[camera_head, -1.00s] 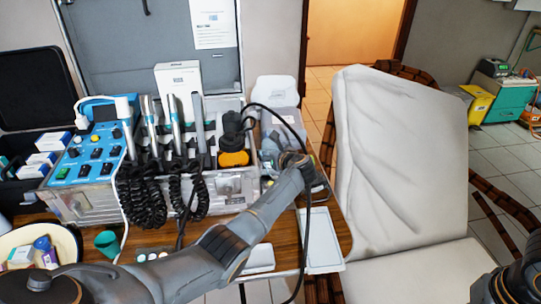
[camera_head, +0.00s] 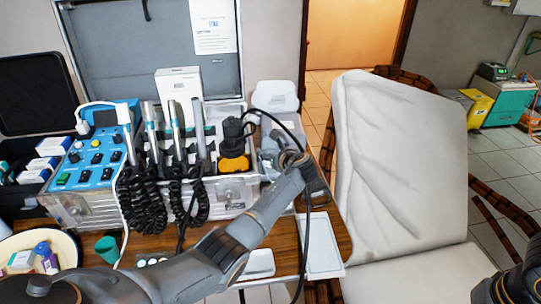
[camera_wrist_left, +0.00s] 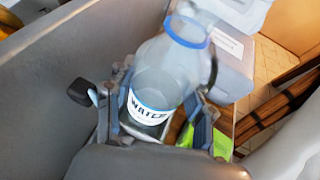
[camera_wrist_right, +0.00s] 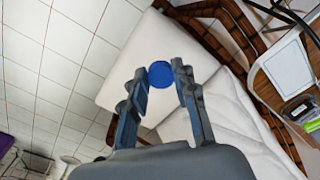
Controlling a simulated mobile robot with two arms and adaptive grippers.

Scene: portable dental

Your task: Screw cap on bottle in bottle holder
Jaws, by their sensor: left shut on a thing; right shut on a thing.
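My left gripper (camera_wrist_left: 155,112) is shut around a clear water bottle (camera_wrist_left: 160,72). The bottle has a white label and a blue ring at its neck, and its top shows no cap. In the head view my left gripper (camera_head: 290,158) is beside the dental unit's right end, with the bottle mostly hidden behind it. My right gripper (camera_wrist_right: 160,85) is shut on a round blue cap (camera_wrist_right: 161,75), held at its fingertips over the white chair. In the head view only part of my right arm shows at the lower right corner. I cannot make out the bottle holder clearly.
The metal dental unit (camera_head: 95,210) with handpieces and coiled cords stands on the wooden table. A black cable hangs past my left wrist. A white tray (camera_head: 322,245) lies at the table's right edge. The white chair (camera_head: 395,160) stands to the right.

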